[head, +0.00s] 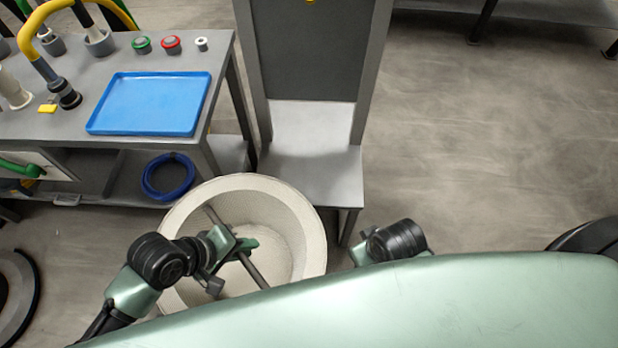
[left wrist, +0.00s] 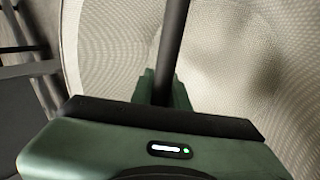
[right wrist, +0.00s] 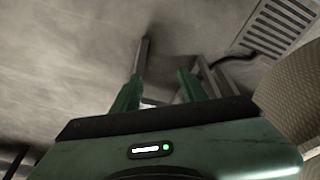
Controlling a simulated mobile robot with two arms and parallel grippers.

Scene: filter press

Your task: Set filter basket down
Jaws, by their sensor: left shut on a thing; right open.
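The filter basket (head: 305,222) is a large, round, off-white mesh tub with a dark bar across its opening. It stands out at lower middle in the head view; its mesh fills much of the left wrist view (left wrist: 240,50). My left gripper (head: 243,246) is shut on the basket's bar (left wrist: 172,40). I cannot tell whether the basket's base touches anything; its underside is hidden. My right gripper (right wrist: 160,85) is open and empty, to the right of the basket, whose side shows at the right edge of the right wrist view (right wrist: 293,90).
A grey stand with a low shelf (head: 310,172) is just behind the basket. At left, a workbench (head: 222,60) bears a blue tray (head: 150,103) and small parts; a blue ring (head: 167,177) lies on its lower shelf.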

